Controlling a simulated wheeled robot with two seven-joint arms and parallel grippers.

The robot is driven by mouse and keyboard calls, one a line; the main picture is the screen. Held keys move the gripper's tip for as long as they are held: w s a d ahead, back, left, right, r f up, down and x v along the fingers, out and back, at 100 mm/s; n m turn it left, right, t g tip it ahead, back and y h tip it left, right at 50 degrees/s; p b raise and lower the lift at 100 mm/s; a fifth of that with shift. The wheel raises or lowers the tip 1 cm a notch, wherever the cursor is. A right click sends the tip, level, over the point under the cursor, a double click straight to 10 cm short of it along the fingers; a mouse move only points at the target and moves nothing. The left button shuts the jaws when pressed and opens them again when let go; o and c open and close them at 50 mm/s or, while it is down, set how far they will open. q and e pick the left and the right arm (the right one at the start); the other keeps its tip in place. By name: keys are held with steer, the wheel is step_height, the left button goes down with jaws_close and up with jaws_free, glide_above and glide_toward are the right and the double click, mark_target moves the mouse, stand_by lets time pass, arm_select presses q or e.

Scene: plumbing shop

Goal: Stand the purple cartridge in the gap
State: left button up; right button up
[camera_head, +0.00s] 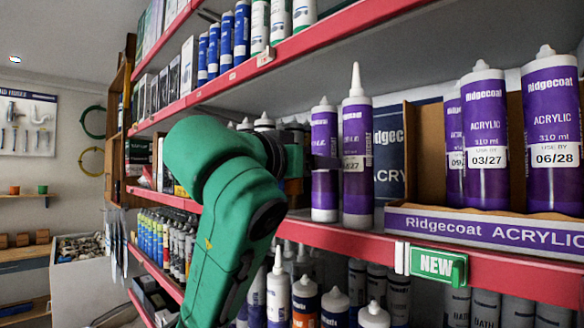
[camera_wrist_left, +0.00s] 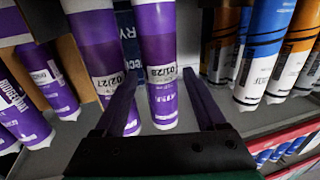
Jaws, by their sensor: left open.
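Two purple cartridges stand upright side by side on the middle shelf in the head view: a left one (camera_head: 324,195) and a right one (camera_head: 357,192) with a long white nozzle. My left gripper (camera_head: 322,161) is open at the left cartridge, one dark finger crossing its front. In the left wrist view, the gripper (camera_wrist_left: 160,78) has its fingers either side of the cartridge marked 01/28 (camera_wrist_left: 160,45); I cannot tell whether they touch it. The display tray (camera_head: 480,228) holds several purple cartridges; a bare space (camera_head: 428,165) shows at its left. My right gripper is out of view.
The cartridge marked /27 (camera_wrist_left: 97,45) stands close beside the left finger. Blue and orange cartridges (camera_wrist_left: 268,55) stand to the right in the wrist view. A green NEW tag (camera_head: 437,264) hangs on the red shelf edge. Another shelf (camera_head: 300,45) is overhead.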

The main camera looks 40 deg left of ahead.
arm_select(q)
steer(key=b+v, duration=0.1)
steer(key=v, duration=0.8)
steer(key=shift+s+b, duration=0.3)
steer(key=shift+w, duration=0.1)
